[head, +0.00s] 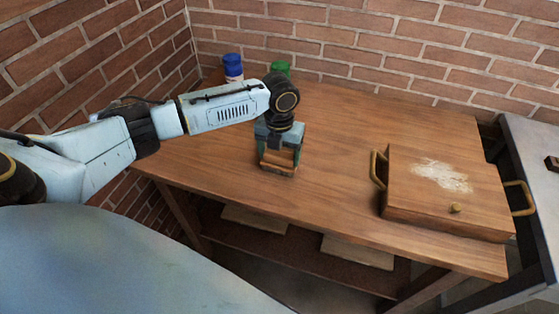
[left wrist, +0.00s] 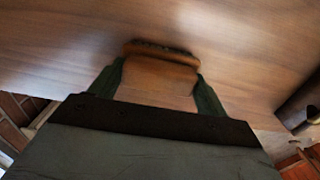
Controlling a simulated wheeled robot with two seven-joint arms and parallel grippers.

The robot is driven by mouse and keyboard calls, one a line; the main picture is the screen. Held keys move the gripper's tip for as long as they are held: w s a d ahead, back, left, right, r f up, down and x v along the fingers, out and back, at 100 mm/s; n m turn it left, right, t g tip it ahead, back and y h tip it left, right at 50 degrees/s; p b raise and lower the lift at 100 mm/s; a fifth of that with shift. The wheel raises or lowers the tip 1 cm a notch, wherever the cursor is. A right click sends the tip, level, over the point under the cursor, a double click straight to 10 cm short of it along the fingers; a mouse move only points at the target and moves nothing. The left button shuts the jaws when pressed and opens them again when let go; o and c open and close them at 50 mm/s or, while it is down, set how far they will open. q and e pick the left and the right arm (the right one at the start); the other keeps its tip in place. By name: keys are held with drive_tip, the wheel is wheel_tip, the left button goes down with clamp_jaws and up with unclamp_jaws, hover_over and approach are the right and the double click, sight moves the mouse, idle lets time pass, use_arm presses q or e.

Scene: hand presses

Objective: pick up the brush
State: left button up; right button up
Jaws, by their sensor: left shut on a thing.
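The brush (head: 277,168) has a brown wooden body and shows at the left part of the wooden table, below my left gripper. My left gripper (head: 279,158) points down and is shut on it, one finger on each side. In the left wrist view the brush (left wrist: 160,78) sits between the two dark green fingers (left wrist: 155,88), with a dark bristle edge at its far end. I cannot tell whether the bristles touch the table top. My right gripper is not in view.
A wooden board-like box (head: 430,205) with brass handles and a white powdery patch lies on the table's right. A blue-topped jar (head: 233,66) and a green-topped one (head: 281,68) stand at the back left, near the brick wall. The table (head: 335,150) is clear in the middle.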

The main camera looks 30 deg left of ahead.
sight(280, 153)
use_arm(q)
drive_tip(key=shift+r, duration=0.15)
wheel_tip(280, 153, up, 10)
drive_tip(key=shift+f+p, duration=0.1)
drive_tip(key=shift+p, duration=0.6)
